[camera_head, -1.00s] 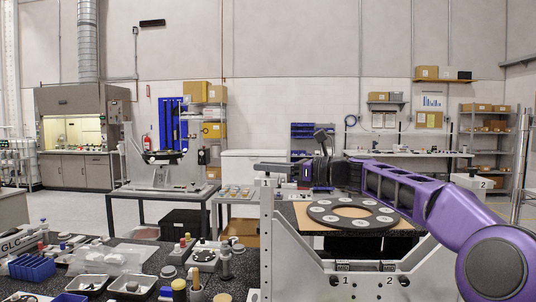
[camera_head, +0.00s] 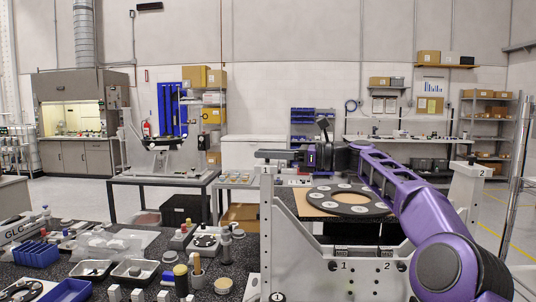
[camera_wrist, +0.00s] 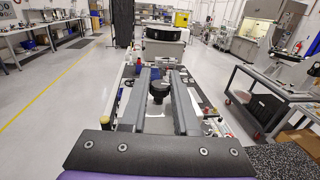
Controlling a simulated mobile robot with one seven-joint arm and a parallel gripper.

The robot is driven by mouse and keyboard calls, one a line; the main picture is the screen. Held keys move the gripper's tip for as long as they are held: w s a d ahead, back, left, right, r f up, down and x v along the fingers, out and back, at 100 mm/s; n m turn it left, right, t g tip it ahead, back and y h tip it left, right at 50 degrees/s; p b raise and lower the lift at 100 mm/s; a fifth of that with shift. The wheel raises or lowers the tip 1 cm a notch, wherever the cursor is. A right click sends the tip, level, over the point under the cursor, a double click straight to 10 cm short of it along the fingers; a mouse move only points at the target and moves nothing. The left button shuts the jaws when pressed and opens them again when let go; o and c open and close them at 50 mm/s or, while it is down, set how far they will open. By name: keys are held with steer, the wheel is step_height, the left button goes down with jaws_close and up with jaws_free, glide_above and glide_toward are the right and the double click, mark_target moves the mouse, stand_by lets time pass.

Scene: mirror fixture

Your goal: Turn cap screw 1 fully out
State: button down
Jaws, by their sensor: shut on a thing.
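The mirror fixture (camera_head: 285,245) stands ahead in the head view, with a post marked 1 (camera_head: 266,200) on the left and a post marked 2 (camera_head: 467,190) on the right. My gripper (camera_head: 268,155) reaches leftward, level, at the top of post 1. In the wrist view its two long grey fingers (camera_wrist: 161,76) lie on either side of a round black screw head (camera_wrist: 158,90), and they are shut on it. I take this as cap screw 1. Its shank is hidden, and the fingers cover the screw in the head view.
A dark ring plate with pale round pads (camera_head: 348,200) lies between the posts, below my arm. Front left, a speckled bench carries blue bins (camera_head: 68,291), trays (camera_head: 134,271) and several small parts. Open floor (camera_wrist: 75,95) shows left in the wrist view.

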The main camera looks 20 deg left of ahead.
steer(key=shift+f, duration=0.15)
steer(key=c, duration=0.7)
jaws_free()
steer(key=shift+a, duration=0.1)
steer(key=shift+o, duration=0.2)
steer(key=w+d, duration=0.2)
steer(key=d, duration=1.5)
steer(key=shift+d, duration=0.2)
